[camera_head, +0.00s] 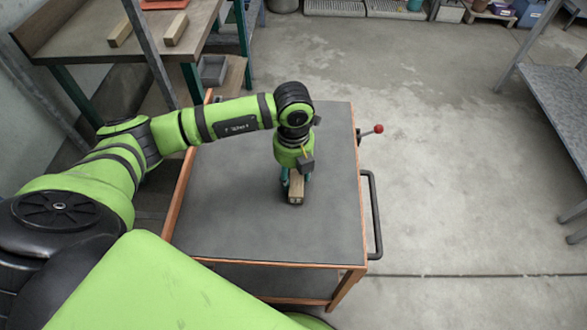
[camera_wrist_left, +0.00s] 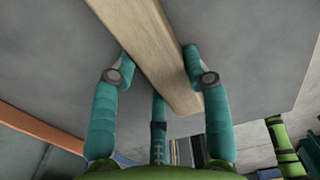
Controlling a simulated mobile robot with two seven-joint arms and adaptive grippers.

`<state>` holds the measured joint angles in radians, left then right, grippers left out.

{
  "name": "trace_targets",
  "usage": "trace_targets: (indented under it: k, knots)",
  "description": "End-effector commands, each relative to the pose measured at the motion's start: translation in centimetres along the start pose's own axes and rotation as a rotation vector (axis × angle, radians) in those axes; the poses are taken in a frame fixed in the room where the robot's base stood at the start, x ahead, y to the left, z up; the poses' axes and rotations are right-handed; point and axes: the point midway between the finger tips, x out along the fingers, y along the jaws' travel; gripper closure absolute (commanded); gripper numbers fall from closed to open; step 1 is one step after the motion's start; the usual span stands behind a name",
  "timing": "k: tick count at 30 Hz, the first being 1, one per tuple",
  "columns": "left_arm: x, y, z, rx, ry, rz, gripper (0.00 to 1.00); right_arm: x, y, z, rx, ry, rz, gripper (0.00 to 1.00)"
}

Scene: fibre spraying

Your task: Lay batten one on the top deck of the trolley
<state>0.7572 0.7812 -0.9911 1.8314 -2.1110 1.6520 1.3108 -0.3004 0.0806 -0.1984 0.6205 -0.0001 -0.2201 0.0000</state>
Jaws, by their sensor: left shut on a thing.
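A light wooden batten (camera_head: 297,186) is between the fingers of my left gripper (camera_head: 293,182), over the middle of the trolley's grey top deck (camera_head: 230,220). In the left wrist view the batten (camera_wrist_left: 150,45) runs lengthwise between the teal fingers of my left gripper (camera_wrist_left: 160,75), which are shut on it. The deck (camera_wrist_left: 60,60) fills the background there. The batten is at or very close to the deck; I cannot tell whether it touches. The arm hides part of it in the head view. My right gripper is not in view.
Two more battens lie on a workbench (camera_head: 75,40) at the top left, one (camera_head: 120,33) left of the other (camera_head: 176,28). The trolley has a black handle (camera_head: 376,215) and a red-knobbed lever (camera_head: 378,129) on its right. Open floor (camera_head: 450,190) lies to the right, before a metal table (camera_head: 560,110).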

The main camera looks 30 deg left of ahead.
Motion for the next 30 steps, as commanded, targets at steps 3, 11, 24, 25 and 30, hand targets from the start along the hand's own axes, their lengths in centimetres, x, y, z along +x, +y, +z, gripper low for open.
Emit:
trace_targets:
  k: [3,11,24,25,30]
  knots:
    - [0.0,0.0,0.0,0.001,-0.001,-0.001,0.87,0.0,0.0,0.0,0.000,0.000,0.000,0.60]
    - [0.3,0.0,0.0,0.000,-0.001,-0.001,0.41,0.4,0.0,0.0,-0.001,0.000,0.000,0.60]
    - [-0.1,0.0,0.0,0.000,-0.001,-0.001,0.29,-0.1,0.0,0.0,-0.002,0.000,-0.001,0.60]
    - [-0.3,0.0,0.1,0.000,-0.001,-0.001,0.29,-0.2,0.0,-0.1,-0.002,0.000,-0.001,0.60]
    - [-2.8,-0.1,0.1,0.002,-0.006,-0.004,0.29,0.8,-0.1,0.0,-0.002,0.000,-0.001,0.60]
